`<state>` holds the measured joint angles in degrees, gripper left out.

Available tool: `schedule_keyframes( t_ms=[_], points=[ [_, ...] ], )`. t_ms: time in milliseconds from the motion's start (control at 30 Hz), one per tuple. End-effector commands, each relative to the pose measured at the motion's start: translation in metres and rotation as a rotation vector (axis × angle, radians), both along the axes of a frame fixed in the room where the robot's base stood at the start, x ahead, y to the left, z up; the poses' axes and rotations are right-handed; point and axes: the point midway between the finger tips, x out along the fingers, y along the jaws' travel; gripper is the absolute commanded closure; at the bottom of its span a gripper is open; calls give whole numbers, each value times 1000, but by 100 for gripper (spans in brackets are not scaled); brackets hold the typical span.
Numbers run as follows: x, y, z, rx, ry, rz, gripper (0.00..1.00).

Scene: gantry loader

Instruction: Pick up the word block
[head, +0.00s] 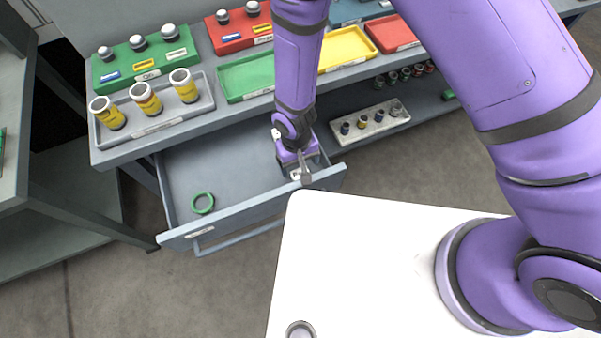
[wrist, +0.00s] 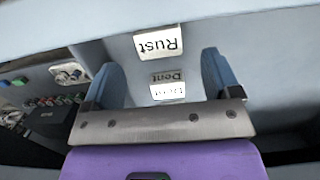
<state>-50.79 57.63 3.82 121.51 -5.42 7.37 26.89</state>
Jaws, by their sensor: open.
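My gripper (head: 303,170) reaches down into the right end of the open grey drawer (head: 232,217) in the head view. In the wrist view my gripper (wrist: 162,62) is open, with its two blue fingers spread apart. White word faces show ahead of and between the fingers. One face of the word block (wrist: 158,41) reads "Rust", and smaller lettering below it looks like "Dent"; the words appear upside down. I cannot tell whether either finger touches the block. In the head view my gripper mostly hides the block.
A green ring (head: 203,203) lies at the drawer's left. The drawer walls are close around my gripper. Above, a bench holds a tray of yellow-labelled jars (head: 146,98), and green, yellow and red trays. A small-parts tray (head: 369,123) sits on the lower shelf at right.

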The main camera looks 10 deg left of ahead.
Motion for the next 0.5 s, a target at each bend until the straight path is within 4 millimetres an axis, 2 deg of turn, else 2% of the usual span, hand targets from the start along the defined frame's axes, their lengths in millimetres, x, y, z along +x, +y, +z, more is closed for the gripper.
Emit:
schedule_keyframes(
  t_ms=[300,500],
  points=[
    [-8,-6,-39,-2,1,0,17],
    [-8,-6,-46,0,0,0,17]
  ],
)
